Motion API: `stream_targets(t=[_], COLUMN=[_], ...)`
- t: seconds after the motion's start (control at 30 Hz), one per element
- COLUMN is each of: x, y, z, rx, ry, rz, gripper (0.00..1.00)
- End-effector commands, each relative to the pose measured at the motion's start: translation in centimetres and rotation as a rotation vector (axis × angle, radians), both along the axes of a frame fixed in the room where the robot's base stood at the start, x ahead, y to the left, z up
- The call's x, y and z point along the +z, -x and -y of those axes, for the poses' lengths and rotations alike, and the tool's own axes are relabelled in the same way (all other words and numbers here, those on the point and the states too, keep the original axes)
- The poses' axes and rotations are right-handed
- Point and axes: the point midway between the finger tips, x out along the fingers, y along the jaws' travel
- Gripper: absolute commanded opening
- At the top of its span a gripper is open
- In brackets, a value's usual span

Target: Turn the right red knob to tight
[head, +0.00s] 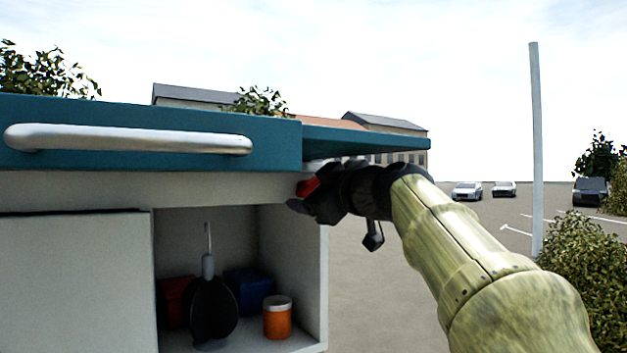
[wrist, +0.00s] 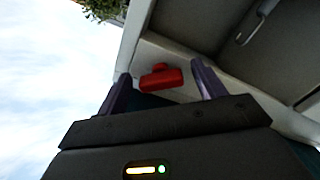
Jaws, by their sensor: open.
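The red knob (wrist: 162,78) shows in the wrist view on a pale surface, between and just beyond the two fingertips. My gripper (wrist: 157,82) is open, with one purple finger on each side of the knob's line. I cannot tell whether a finger touches the knob. In the head view the red knob (head: 308,186) sits at the upper right corner of the white cabinet, under the teal top, partly hidden by my gripper (head: 297,200). Only one red knob is clearly visible. Its turn marking cannot be read.
The teal top (head: 350,138) overhangs just above my gripper. A metal rail (head: 130,138) runs along its front. The open cabinet compartment (head: 322,290) below holds an orange jar (head: 277,317), a black utensil (head: 212,305), a blue box (head: 249,287) and a red box (head: 175,300). Right of the cabinet is open ground.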

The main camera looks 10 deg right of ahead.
Motion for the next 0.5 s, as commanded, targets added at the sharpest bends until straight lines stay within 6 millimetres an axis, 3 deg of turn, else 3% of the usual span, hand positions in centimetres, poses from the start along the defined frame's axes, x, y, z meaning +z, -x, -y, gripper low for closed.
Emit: stream_targets(t=[0.23,0.47,0.5], x=[-0.04,0.01,0.02], y=[-0.05,-0.02,-0.02], z=[0.03,-0.13,-0.13], rx=[-0.001,0.002,0.002], ry=[0.0,0.0,0.0], rz=[0.001,0.001,0.001], gripper=[0.69,0.26,0.24])
